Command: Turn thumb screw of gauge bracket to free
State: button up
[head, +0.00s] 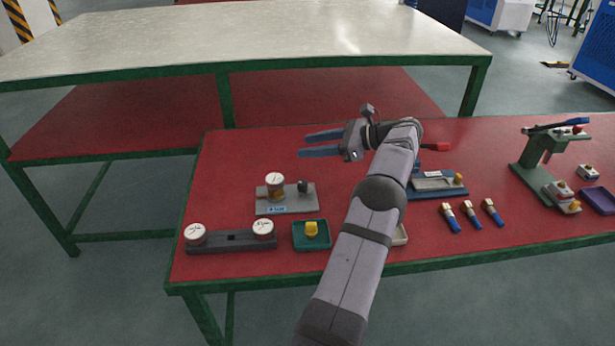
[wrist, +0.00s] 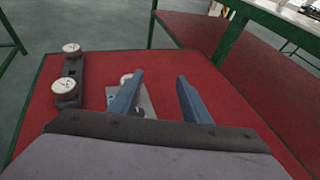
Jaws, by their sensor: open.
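The gauge bracket (head: 290,208) is a grey plate on the red table, left of my arm. A round gauge (head: 274,180) with a white face and a brass-coloured lower part stands on it. A small dark knob, which looks like the thumb screw (head: 303,187), stands at the right of the gauge. My gripper (head: 322,143) is open and empty, above and behind the bracket, apart from it. In the wrist view the two blue fingers (wrist: 156,97) are spread, and the left one partly hides the bracket (wrist: 146,102). The thumb screw cannot be made out there.
A dark rack (head: 232,242) with two gauges stands front left. A green tray (head: 297,236) holds a yellow part (head: 311,229). Several blue-handled pieces (head: 449,217) and a green press (head: 537,160) are at the right. Bare table lies behind the bracket.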

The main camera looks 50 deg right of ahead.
jog(key=s+d+f+m+h, duration=0.1)
jog(key=s+f+m+h, duration=0.1)
jog(key=m+h, duration=0.1)
send_near(302, 182)
jog(key=shift+w+a+f+p, duration=0.1)
jog(key=shift+w+f+p, duration=0.2)
jog(key=shift+p+x, duration=0.65)
jog(key=shift+x, duration=3)
jog(key=shift+r, duration=0.1)
